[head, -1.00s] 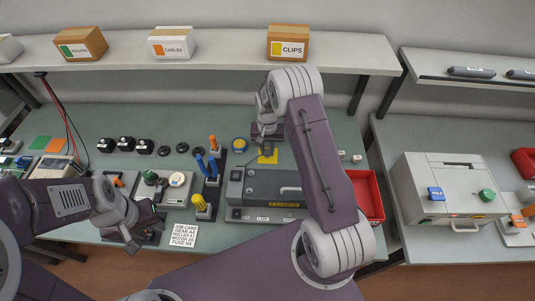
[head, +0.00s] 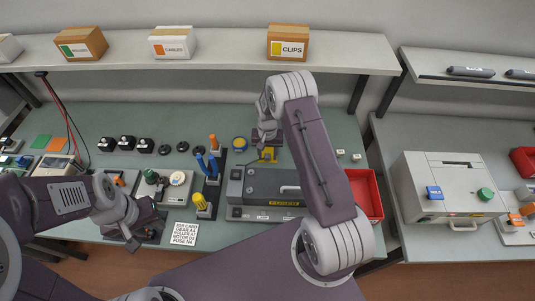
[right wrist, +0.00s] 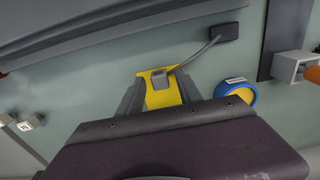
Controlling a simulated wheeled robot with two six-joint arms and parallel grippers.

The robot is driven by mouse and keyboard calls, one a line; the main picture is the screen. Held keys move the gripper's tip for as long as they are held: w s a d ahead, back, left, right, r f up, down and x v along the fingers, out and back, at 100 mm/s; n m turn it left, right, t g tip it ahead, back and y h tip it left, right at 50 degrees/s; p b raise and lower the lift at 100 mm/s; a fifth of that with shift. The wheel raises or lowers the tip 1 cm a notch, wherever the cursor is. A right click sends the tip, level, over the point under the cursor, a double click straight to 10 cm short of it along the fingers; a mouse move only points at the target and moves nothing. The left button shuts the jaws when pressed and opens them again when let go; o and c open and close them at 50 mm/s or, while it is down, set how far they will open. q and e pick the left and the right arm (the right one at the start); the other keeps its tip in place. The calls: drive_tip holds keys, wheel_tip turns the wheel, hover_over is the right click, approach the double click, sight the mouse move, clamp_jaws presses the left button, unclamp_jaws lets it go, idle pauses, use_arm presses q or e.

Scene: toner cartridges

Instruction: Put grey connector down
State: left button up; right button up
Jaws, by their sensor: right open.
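The grey connector (right wrist: 160,79) is a small block on a yellow pad (right wrist: 158,92) in the right wrist view. A grey cable runs from it to a dark block (right wrist: 224,32). My right gripper (right wrist: 160,92) is open, its two fingers on either side of the connector with gaps visible. In the head view the yellow pad (head: 270,155) shows under my right gripper (head: 267,150); the connector is too small to make out there. My left gripper (head: 143,235) hangs at the front left, away from the connector; its jaw opening is unclear.
A blue and yellow roll (right wrist: 240,92) stands close right of the pad in the right wrist view. A dark grey unit (head: 263,190) lies in front of the pad in the head view. A red tray (head: 366,190) is to the right, and screwdrivers (head: 213,160) stand left.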

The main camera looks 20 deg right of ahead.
sight(268, 155)
drive_tip(key=shift+r, duration=0.5)
wheel_tip(268, 155, up, 11)
drive_tip(key=b, duration=0.2)
drive_tip(key=s+a+r+n, duration=0.2)
drive_tip(key=s, duration=0.8)
drive_tip(key=s+a+r+n+t, duration=0.1)
drive_tip(key=s+a+n, duration=0.2)
drive_tip(key=s, duration=0.7)
drive_tip(key=shift+a+r, duration=0.3)
drive_tip(key=shift+r, duration=0.1)
